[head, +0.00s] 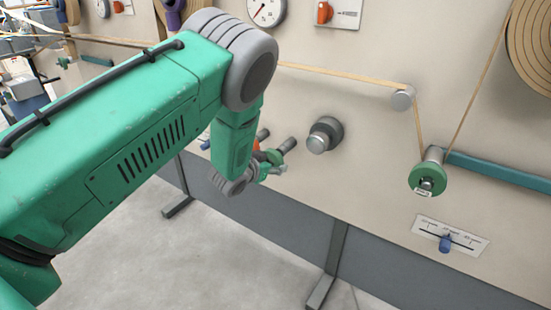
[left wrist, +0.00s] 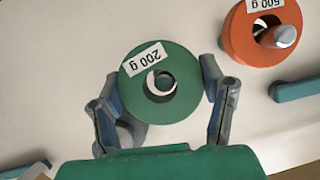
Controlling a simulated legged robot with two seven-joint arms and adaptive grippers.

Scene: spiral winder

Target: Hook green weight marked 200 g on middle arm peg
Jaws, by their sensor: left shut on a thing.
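The green weight (left wrist: 178,95) marked 200 g is a round disc with a centre hole in the left wrist view. My left gripper (left wrist: 165,104) has a finger on each side of it and is shut on it. A pale round shape shows in the hole; I cannot tell whether the disc is on a peg. In the head view my left gripper (head: 268,162) is near the panel, mostly behind my own arm. Further right, a teal arm (head: 500,170) carries another green disc (head: 428,178) at its end, its label too small to read. My right gripper is not in view.
An orange weight (left wrist: 262,38) marked 500 g sits around a grey peg, close to my left gripper. A grey knob (head: 324,135) stands out from the panel. A tan strip runs over a small roller (head: 402,99). A blue slider (head: 445,243) is lower right.

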